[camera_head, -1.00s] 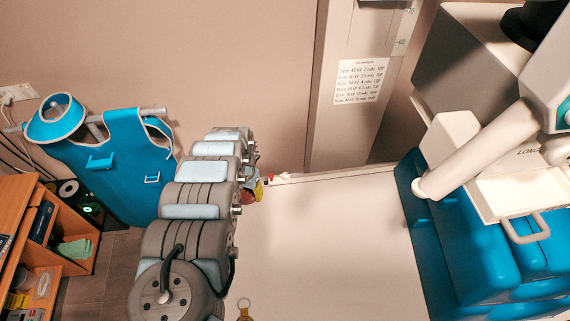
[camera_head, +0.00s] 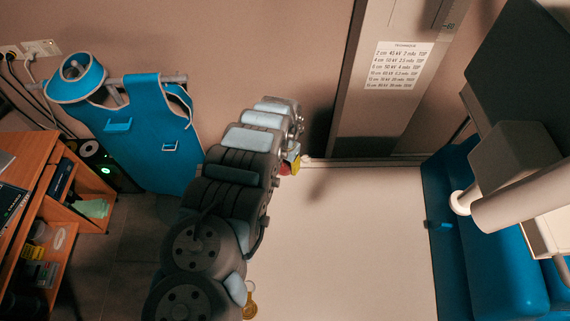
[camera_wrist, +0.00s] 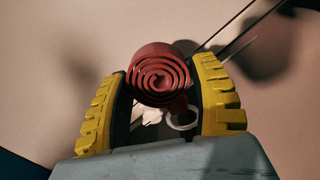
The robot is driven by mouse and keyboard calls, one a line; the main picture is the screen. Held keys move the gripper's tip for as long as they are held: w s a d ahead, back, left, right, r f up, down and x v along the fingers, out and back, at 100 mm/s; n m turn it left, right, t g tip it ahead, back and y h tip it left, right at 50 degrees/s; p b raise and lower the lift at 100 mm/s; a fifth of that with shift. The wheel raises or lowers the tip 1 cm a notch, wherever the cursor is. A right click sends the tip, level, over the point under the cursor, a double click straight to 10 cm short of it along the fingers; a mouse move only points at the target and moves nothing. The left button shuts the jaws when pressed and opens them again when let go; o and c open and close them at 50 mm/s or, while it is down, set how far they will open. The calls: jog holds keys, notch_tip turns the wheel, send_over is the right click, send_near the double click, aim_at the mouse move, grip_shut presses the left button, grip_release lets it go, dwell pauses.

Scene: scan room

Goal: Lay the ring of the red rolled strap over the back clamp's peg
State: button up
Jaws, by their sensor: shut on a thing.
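The red rolled strap (camera_wrist: 160,78) is a spiral roll held between the yellow-padded fingers of my gripper (camera_wrist: 163,105). Its pale ring (camera_wrist: 184,119) hangs below the roll, between the fingers. In the head view a bit of the red strap (camera_head: 285,169) shows beside my gripper (camera_head: 292,161), at the far end of the table. A small white piece, apparently the back clamp (camera_head: 308,159), sits at the table's back edge just right of my gripper. A white shape (camera_wrist: 149,117) lies behind the ring in the wrist view. The peg cannot be made out, nor whether the ring touches it.
The pale table (camera_head: 350,230) is mostly bare. A yellow tag with a ring (camera_head: 249,299) lies at its near left edge. A blue cushioned seat (camera_head: 490,260) stands right, a blue apron (camera_head: 150,140) hangs left, and an orange shelf (camera_head: 35,190) stands at far left.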

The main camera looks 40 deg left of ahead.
aim_at(285, 178)
jog(key=shift+f+b, duration=1.8)
jog(key=shift+f, duration=0.85)
jog(key=o, duration=1.2)
jog(key=shift+o, duration=0.2)
jog(key=shift+r, duration=0.15)
jog(key=shift+r, duration=5.9)
jog(key=shift+w, duration=0.15)
